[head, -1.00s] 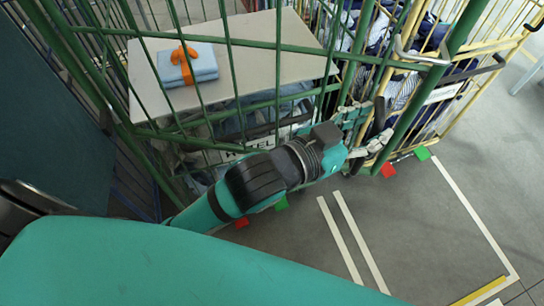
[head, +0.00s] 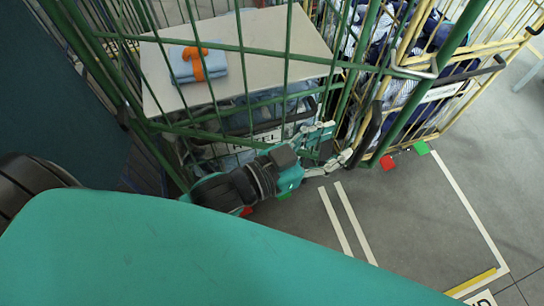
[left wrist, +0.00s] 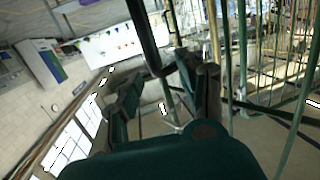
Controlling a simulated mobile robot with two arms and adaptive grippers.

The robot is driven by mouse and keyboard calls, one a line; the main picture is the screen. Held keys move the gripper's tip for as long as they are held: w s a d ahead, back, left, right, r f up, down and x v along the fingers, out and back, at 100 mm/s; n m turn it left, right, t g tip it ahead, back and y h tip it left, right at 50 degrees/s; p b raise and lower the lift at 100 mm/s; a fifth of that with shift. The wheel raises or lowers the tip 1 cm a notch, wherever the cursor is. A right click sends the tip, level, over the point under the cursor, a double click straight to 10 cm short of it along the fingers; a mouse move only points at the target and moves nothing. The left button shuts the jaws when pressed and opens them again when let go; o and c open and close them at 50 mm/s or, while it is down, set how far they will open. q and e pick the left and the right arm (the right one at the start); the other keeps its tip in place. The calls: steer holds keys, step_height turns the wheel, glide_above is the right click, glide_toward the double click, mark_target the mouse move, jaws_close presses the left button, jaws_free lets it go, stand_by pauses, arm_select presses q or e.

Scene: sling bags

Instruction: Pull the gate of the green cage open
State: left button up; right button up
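The green cage (head: 240,48) stands at upper left in the head view, with thin green bars and thicker posts. A black upright handle (head: 371,128) is at the right edge of its front. My left gripper (head: 333,147) is low in front of the cage, just left of the handle. Its two fingers are apart and nothing shows held. In the left wrist view the fingers (left wrist: 165,88) are spread, and a dark bent bar (left wrist: 153,45) shows in the gap; I cannot tell its depth. Whether the gate stands ajar is unclear. My right gripper is out of view.
A shelf board (head: 255,35) inside holds a folded blue cloth (head: 197,64) with an orange tie. A yellow cage (head: 500,45) with dark bags stands close on the right. Grey floor with white lines (head: 470,200) is open at lower right.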

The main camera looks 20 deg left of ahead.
arm_select(q)
steer(key=a+f+p+v, duration=0.1)
steer(key=p+v, duration=0.3)
steer(key=v, duration=0.7)
steer(key=shift+w+p, duration=0.3)
steer(key=shift+w, duration=0.15)
steer(key=shift+a, duration=0.1)
steer(key=shift+p, duration=0.4)
steer(key=shift+w+f, duration=0.1)
stand_by(0.5)
